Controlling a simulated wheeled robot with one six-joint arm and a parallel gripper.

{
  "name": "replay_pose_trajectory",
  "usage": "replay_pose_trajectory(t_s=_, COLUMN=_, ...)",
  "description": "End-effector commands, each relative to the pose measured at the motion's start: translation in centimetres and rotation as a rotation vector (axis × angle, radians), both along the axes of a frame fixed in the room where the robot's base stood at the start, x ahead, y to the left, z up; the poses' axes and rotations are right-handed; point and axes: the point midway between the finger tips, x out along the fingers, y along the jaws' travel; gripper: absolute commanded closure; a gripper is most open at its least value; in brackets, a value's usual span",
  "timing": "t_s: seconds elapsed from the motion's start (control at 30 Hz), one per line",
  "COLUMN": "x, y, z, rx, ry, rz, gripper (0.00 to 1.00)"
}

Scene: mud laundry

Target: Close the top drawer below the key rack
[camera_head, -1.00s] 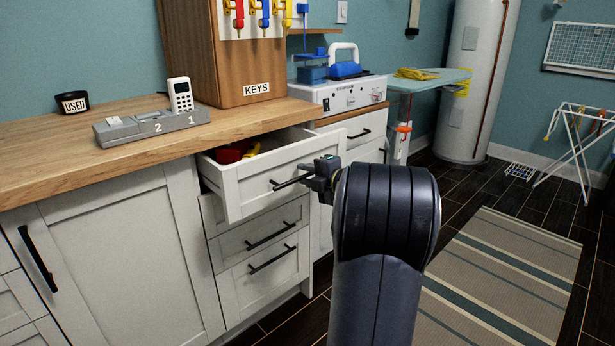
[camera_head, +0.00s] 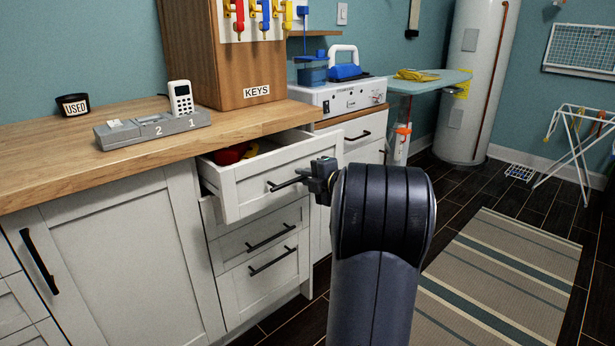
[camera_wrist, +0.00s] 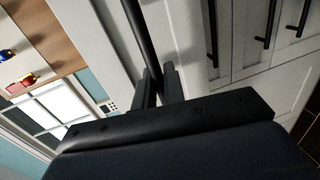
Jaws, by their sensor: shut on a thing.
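The white top drawer (camera_head: 245,188) below the wooden key rack (camera_head: 200,50) stands partly pulled out, with red and yellow items (camera_head: 236,153) visible inside. Its black bar handle (camera_head: 284,184) is on the drawer front. My gripper (camera_head: 312,177) is at the right part of this handle, shut on it. In the wrist view the handle (camera_wrist: 142,38) runs down between the two dark fingers of my gripper (camera_wrist: 160,85). My arm covers the floor and cabinet to the right of the drawer.
Two shut drawers (camera_head: 262,255) lie below the open one. The wooden counter (camera_head: 60,165) carries a grey numbered holder (camera_head: 155,128) with a white handset and a black USED cup (camera_head: 72,104). A striped rug (camera_head: 510,270) lies on the floor at right.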

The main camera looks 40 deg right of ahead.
Motion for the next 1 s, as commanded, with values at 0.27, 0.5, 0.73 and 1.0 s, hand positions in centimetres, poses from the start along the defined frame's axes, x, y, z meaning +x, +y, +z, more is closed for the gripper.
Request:
replay_pose_trajectory(t_s=0.27, x=5.5, y=0.6, z=0.5, rx=0.003, ry=0.002, rz=0.005, gripper=1.00)
replay_pose_trajectory(t_s=0.5, x=10.6, y=1.0, z=0.5, rx=0.002, ry=0.003, rz=0.004, gripper=1.00)
replay_pose_trajectory(t_s=0.73, x=14.0, y=1.2, z=0.3, rx=0.001, ry=0.001, rz=0.003, gripper=1.00)
replay_pose_trajectory(t_s=1.0, x=15.4, y=1.3, z=0.0, rx=0.000, ry=0.001, rz=0.001, gripper=1.00)
